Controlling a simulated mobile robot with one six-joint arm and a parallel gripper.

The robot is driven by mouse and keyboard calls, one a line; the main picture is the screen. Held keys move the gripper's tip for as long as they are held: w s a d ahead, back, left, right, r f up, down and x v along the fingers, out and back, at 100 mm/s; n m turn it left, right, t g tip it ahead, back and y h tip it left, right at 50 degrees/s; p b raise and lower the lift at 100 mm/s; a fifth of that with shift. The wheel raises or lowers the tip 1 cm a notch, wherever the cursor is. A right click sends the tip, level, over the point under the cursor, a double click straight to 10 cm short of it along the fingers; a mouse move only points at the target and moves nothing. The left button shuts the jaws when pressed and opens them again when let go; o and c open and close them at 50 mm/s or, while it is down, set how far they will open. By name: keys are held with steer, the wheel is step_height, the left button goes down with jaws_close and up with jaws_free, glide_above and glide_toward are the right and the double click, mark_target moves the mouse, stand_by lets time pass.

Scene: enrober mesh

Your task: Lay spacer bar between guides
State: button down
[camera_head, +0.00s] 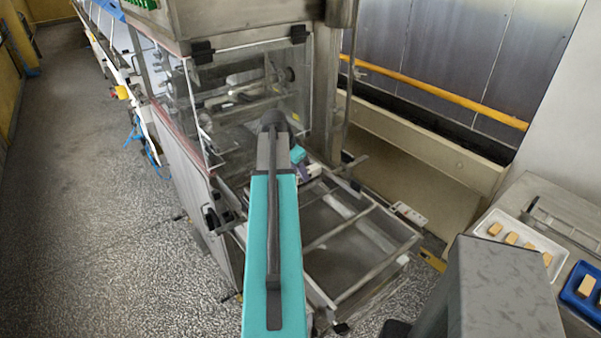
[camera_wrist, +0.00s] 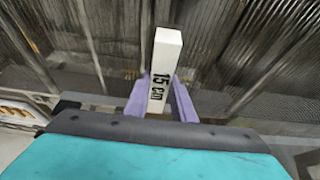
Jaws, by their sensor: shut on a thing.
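My gripper (camera_wrist: 158,98) has purple fingers and is shut on the white spacer bar (camera_wrist: 166,55), which is marked "15 cm". The bar stands out beyond the fingertips, its far end pointing up in the wrist view. In the head view my arm reaches forward to the machine, and the bar (camera_head: 314,169) shows as a small white piece beside it. Metal mesh (camera_wrist: 265,65) with bars lies behind the bar in the wrist view. I cannot tell which bars are the guides, or whether the spacer bar touches anything.
The enrober (camera_head: 240,100) with its clear guard stands beyond my arm. An open metal frame with crossbars (camera_head: 342,230) extends toward me. At right are a white tray (camera_head: 522,234) with several tan pieces and a blue tray (camera_head: 574,301). The left floor is clear.

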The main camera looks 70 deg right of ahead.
steer(key=c, duration=1.5)
jaws_free()
steer(key=shift+r, duration=0.25)
steer(key=shift+b+v, duration=1.4)
steer(key=shift+v, duration=4.5)
steer(key=shift+a+f, duration=0.1)
steer(key=shift+a, duration=0.05)
